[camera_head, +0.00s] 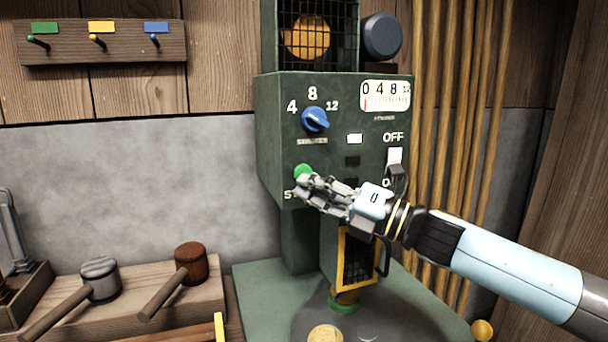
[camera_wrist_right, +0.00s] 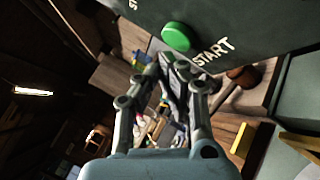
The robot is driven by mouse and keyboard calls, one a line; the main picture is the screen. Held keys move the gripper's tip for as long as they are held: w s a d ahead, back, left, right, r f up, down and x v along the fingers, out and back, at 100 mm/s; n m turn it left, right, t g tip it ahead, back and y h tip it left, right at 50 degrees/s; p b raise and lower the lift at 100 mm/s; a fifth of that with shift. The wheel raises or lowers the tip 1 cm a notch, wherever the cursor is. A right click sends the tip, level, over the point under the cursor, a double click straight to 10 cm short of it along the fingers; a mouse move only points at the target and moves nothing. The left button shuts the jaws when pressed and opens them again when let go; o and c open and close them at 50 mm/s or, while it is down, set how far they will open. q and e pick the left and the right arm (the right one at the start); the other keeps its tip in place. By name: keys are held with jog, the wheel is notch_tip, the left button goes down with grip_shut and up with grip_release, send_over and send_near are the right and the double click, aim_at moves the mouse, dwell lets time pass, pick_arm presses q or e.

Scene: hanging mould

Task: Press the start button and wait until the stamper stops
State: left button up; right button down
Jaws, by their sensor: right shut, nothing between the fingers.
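The green start button (camera_head: 303,171) is on the lower left of the dark green machine's front panel (camera_head: 270,130). In the right wrist view the button (camera_wrist_right: 177,37) stands beside the word START. My right gripper (camera_head: 303,187) is shut and empty, its fingertips close to the button, just below it in the head view. In the wrist view the fingertips (camera_wrist_right: 172,62) appear a little short of the button; I cannot tell whether they touch. The stamper (camera_head: 345,297) is partly visible behind a yellow-framed mesh guard (camera_head: 345,258). My left gripper is not in view.
The panel has a blue dial (camera_head: 315,119), a gauge (camera_head: 385,96) and an OFF switch (camera_head: 395,156) close above my right wrist. Two mallets (camera_head: 100,279) (camera_head: 190,263) lie on a wooden block at left. Hooks with coloured tags (camera_head: 100,42) hang on the wall.

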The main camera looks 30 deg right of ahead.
dwell(0.7)
jog(key=shift+w, duration=0.4)
